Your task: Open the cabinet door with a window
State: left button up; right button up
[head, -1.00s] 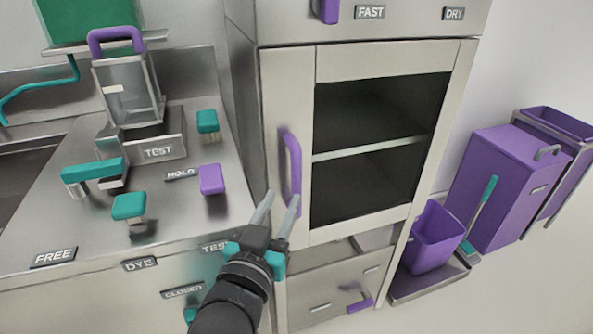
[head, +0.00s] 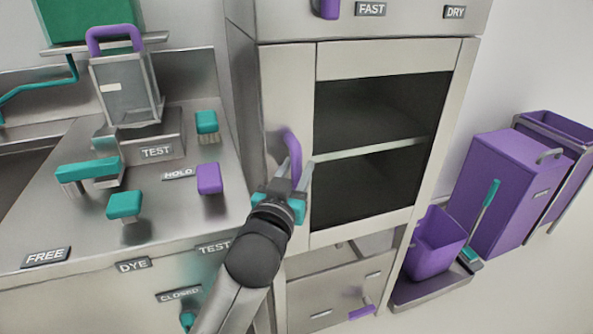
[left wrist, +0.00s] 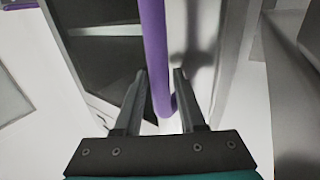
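The cabinet door (head: 330,239) has a pale metal frame around a dark window (head: 362,190) and looks closed. Its purple vertical handle (head: 291,148) is on the door's left side. My left gripper (head: 289,174) is at the lower part of the handle, partly covering it. In the left wrist view the handle (left wrist: 155,50) runs down between the two open fingers (left wrist: 162,85), with gaps on both sides. My right gripper is not in view.
A metal counter (head: 75,225) with teal and purple brushes stands left of the cabinet. A purple bucket (head: 435,243) and purple bins (head: 508,190) stand on the right. A lower drawer (head: 340,290) with a purple handle is under the door.

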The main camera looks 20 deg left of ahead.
pick_arm(q)
jog(key=shift+c, duration=0.2)
grip_shut()
dwell(1.2)
